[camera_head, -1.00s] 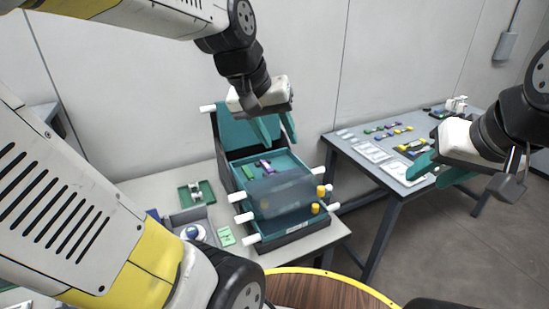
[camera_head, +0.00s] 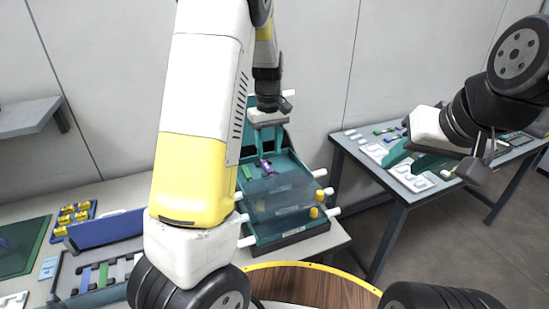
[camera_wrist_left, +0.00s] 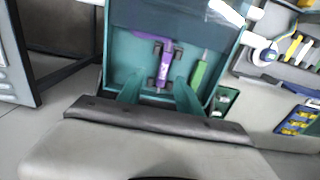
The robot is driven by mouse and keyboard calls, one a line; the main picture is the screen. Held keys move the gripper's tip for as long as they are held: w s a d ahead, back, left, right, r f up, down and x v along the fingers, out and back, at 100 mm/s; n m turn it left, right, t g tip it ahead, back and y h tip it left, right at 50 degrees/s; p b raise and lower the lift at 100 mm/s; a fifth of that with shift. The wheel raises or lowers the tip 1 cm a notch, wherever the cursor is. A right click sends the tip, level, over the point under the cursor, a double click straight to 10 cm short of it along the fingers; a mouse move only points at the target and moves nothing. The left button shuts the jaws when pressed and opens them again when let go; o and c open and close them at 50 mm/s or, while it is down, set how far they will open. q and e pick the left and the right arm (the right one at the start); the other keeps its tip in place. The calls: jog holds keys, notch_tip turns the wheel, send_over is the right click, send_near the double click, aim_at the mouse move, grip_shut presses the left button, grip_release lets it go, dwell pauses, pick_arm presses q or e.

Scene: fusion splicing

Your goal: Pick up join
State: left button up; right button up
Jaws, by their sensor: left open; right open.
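A teal tray (camera_head: 290,160) in an open case holds a purple piece (camera_head: 264,167) with dark cross-parts and a green piece (camera_head: 246,172). I cannot tell which piece is the join. The left wrist view shows the purple piece (camera_wrist_left: 162,62) in front of and between the fingertips, with the green piece (camera_wrist_left: 199,72) to its right. My left gripper (camera_head: 262,150) points down over the tray, open and empty; its teal fingers show in the wrist view (camera_wrist_left: 157,90). My right gripper (camera_head: 408,160) is open and empty near the right table.
The case has a clear cover (camera_head: 283,192), white handles and yellow knobs (camera_head: 314,212) at its front. A grey organizer (camera_head: 70,265) and a blue rack of yellow parts (camera_head: 75,215) lie left. The right table (camera_head: 385,185) holds white trays and small parts.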

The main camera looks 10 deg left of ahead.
aim_at(267, 165)
pick_arm(q)
jog(key=f, duration=0.5)
jog(key=shift+s+a+f, duration=0.15)
jog(key=shift+a+f, duration=0.1)
jog(key=shift+a, duration=0.1)
grip_shut()
